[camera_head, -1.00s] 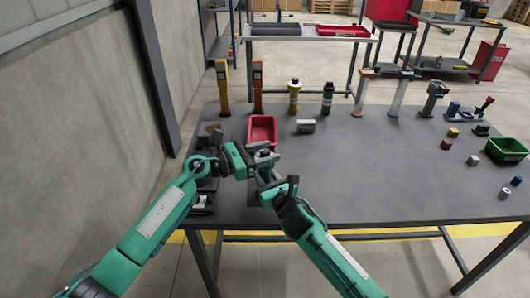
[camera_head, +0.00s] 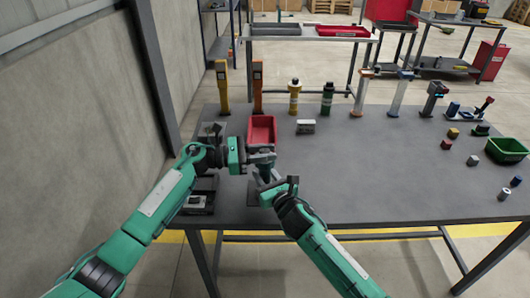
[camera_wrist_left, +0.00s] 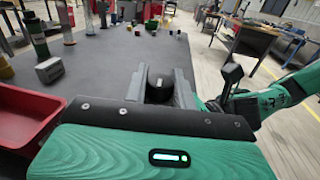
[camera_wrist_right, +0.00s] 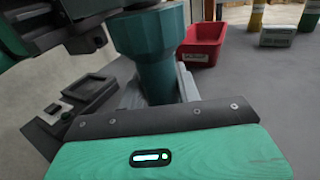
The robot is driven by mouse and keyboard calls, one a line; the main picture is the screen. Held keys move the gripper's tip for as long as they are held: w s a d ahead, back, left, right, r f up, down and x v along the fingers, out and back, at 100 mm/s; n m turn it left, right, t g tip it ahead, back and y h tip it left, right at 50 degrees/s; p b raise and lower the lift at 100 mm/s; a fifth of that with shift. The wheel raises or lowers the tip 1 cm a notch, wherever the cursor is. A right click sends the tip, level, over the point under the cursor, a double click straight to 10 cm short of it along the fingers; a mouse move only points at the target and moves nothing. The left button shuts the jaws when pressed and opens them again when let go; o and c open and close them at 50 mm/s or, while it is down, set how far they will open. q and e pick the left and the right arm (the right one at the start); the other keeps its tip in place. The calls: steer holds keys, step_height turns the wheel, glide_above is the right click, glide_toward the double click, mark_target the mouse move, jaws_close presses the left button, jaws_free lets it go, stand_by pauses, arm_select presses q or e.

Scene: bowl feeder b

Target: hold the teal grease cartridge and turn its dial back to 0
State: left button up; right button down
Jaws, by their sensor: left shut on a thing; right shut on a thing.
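The teal grease cartridge (camera_wrist_right: 153,65) stands roughly upright between the fingers of my right gripper (camera_wrist_right: 160,92) in the right wrist view. My right gripper also shows low in the head view (camera_head: 264,178), shut on the cartridge's body. My left gripper (camera_wrist_left: 166,88) is shut on a dark round piece, seemingly the dial (camera_wrist_left: 160,84), in the left wrist view. In the head view my left gripper (camera_head: 262,153) is just above the right one, in front of the red tray. The cartridge is mostly hidden there, and the dial's marking cannot be read.
The red tray (camera_head: 262,143) lies just behind the grippers, with a pale box (camera_head: 306,126) to its right. Yellow (camera_head: 294,96) and dark green (camera_head: 327,98) bottles stand behind. A dark device (camera_head: 198,203) lies at the left edge. The table's middle is clear.

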arm_select(q)
steer(key=o, duration=1)
steer(key=a, duration=0.4)
steer(key=s+a, duration=0.1)
steer(key=a, duration=0.7)
steer(key=shift+s, duration=0.35)
arm_select(e)
steer(key=c, duration=0.9)
jaws_free()
arm_select(q)
steer(key=shift+d, duration=0.1)
